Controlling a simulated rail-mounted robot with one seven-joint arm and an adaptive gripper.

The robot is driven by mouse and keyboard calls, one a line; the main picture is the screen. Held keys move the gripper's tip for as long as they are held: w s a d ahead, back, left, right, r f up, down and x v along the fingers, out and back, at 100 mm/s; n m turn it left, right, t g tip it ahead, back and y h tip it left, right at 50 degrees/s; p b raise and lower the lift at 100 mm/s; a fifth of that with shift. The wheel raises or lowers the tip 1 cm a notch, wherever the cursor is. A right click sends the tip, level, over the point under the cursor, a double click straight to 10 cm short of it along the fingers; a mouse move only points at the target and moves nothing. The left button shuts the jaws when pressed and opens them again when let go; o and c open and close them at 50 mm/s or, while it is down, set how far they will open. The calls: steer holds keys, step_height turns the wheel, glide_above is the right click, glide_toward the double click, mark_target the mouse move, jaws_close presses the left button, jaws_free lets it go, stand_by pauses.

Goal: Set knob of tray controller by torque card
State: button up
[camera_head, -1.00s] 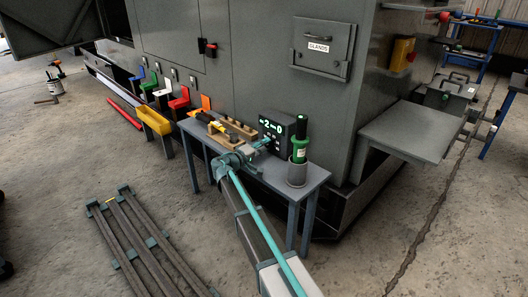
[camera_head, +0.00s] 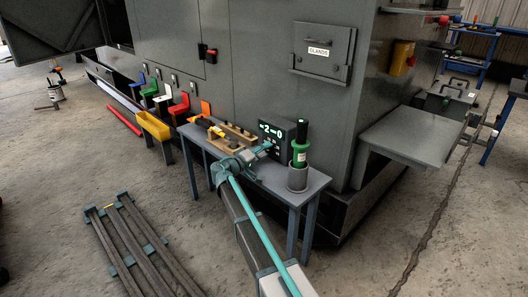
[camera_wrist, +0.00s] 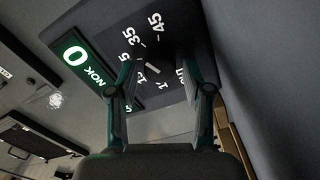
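The tray controller (camera_head: 277,134) is a dark box with a lit green display at the back of the small grey bench. In the wrist view its face (camera_wrist: 105,28) carries a green panel (camera_wrist: 82,62) reading 0 and NOK, and white dial marks, 35 and 45 among them. The knob (camera_wrist: 152,68) shows as a small light pointer; its dark body is hard to make out. My gripper (camera_wrist: 163,75) is in front of the dial, its two teal fingers apart on either side of the knob. Contact is not clear. I cannot make out a torque card.
The bench (camera_head: 270,178) also bears a wooden block fixture (camera_head: 232,137) and a green-handled tool (camera_head: 299,150) in a grey cup (camera_head: 297,178), close right of the controller. The big grey enclosure (camera_head: 260,75) rises behind. A yellow bin (camera_head: 153,126) is left of the bench.

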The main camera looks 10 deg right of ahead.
stand_by(0.3)
steer(key=v, duration=1.2)
